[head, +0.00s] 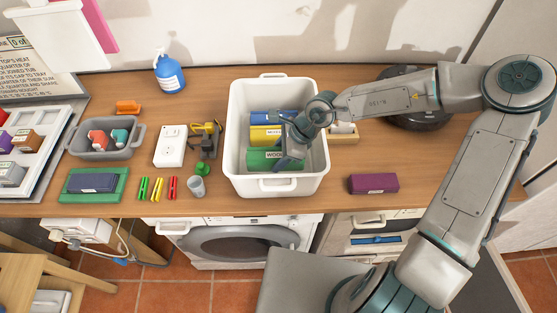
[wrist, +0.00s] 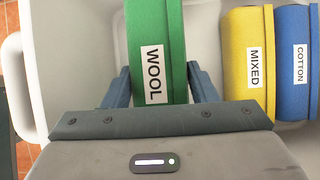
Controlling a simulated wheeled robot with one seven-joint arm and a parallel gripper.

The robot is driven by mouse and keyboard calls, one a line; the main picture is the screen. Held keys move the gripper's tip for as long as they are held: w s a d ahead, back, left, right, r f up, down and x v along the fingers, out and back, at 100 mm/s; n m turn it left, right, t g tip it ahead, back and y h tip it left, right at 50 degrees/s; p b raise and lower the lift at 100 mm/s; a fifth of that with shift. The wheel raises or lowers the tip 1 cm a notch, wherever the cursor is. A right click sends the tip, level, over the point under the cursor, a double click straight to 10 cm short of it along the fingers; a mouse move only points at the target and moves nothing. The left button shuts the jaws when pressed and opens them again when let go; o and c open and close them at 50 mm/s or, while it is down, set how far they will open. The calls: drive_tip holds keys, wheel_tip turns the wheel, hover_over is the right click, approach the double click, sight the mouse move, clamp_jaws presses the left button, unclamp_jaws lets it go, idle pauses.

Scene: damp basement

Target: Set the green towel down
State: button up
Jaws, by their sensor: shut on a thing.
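The green towel (head: 262,159), labelled WOOL, is inside the white tub (head: 236,122), at the near end. My gripper (head: 291,160) reaches down into the tub and is shut on the green towel. In the wrist view the green towel (wrist: 156,45) sits between the two fingers, with its label facing the camera. A yellow towel (head: 263,137), labelled MIXED, and a blue towel (head: 268,117), labelled COTTON, lie beside it in the tub. Whether the green towel's underside touches the tub floor is hidden.
Left of the tub are a white socket box (head: 170,146), a grey cup (head: 197,187) and several coloured pegs. A grey bin (head: 104,153) and a blue bottle (head: 168,74) stand farther left. A purple block (head: 373,183) lies to the right, with bare counter around it.

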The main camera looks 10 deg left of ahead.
drive_tip(key=shift+f, duration=2.55)
drive_tip(key=shift+f, duration=0.15)
drive_tip(key=o, duration=1)
drive_tip(key=v, duration=1.2)
